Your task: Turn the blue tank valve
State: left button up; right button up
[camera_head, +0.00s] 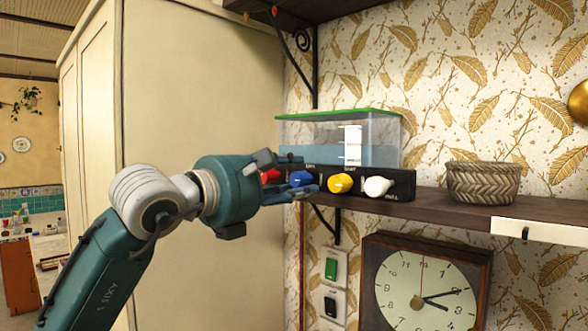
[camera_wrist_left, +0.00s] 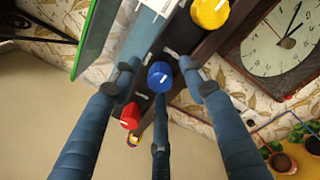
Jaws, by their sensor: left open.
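The blue valve (camera_head: 301,179) is a round knob with a white mark on the black panel (camera_head: 400,184) under the clear tank (camera_head: 380,140). In the left wrist view the blue valve (camera_wrist_left: 160,77) lies between the fingers. My left gripper (camera_head: 290,178) is open at the panel, its fingers spread around the blue valve; I cannot tell whether they touch it. A red valve (camera_head: 271,175) is partly hidden behind the gripper and also shows in the left wrist view (camera_wrist_left: 130,116). A yellow valve (camera_head: 340,183) and a white valve (camera_head: 378,187) are farther right. My right gripper is not in view.
The tank stands on a dark wooden shelf (camera_head: 450,210) with a woven basket (camera_head: 483,183) to the right. Below hang a square clock (camera_head: 424,295) and switches (camera_head: 331,268). A tall cream cabinet (camera_head: 200,90) stands at the left.

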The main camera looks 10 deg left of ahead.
pick_arm(q)
jog(key=shift+w+d, duration=0.1)
jog(key=shift+w, duration=0.1)
grip_shut()
